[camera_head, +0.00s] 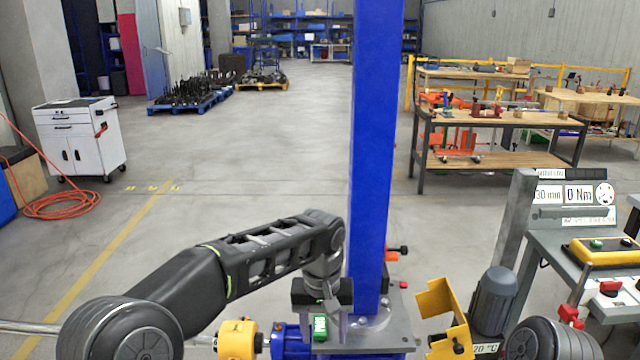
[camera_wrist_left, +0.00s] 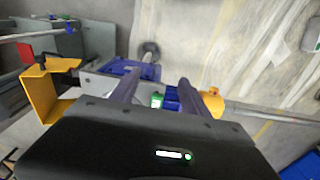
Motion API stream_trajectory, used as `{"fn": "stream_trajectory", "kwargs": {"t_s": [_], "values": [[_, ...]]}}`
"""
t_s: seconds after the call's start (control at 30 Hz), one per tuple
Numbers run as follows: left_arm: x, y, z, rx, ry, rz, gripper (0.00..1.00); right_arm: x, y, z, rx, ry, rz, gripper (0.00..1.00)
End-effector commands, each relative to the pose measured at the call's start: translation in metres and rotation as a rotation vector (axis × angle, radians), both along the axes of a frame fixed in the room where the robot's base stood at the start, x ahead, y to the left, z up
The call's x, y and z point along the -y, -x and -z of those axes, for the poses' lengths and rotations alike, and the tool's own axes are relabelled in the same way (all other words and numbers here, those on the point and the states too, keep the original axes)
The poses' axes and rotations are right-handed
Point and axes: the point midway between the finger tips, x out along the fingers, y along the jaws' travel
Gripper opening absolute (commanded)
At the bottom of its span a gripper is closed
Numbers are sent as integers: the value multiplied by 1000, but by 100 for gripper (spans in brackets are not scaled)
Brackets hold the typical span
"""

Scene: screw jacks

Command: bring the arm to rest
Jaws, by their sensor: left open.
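My left arm reaches in from the left in the head view, bent down at the wrist beside a tall blue column (camera_head: 371,150). My left gripper (camera_head: 321,318) points down over the grey base plate (camera_head: 385,335) at the column's foot. Its fingers are apart, with nothing held between them. A green button or light (camera_head: 320,328) shows between the fingers; in the wrist view this green part (camera_wrist_left: 157,100) lies beyond the two fingers (camera_wrist_left: 160,80). I cannot tell whether a finger touches it. My right gripper is not in view.
A yellow coupling (camera_head: 237,340) and shaft lie left of the plate, a yellow bracket (camera_head: 440,308) and grey motor (camera_head: 497,295) right of it. A control bench (camera_head: 580,250) stands further right. A white tool cabinet (camera_head: 78,138) stands back left. Floor left of the column is open.

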Motion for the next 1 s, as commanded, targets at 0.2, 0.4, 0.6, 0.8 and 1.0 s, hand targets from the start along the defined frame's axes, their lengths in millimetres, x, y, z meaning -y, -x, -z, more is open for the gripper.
{"fn": "stream_trajectory", "kwargs": {"t_s": [0.2,0.4,0.6,0.8,1.0], "values": [[23,-15,8,82,80,71,54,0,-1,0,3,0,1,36],[54,-18,35,154,172,165,54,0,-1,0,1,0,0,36],[73,-4,99,210,280,237,54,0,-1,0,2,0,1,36],[42,58,219,240,382,195,54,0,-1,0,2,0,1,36],[-28,170,306,179,369,23,54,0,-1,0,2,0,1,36]]}}
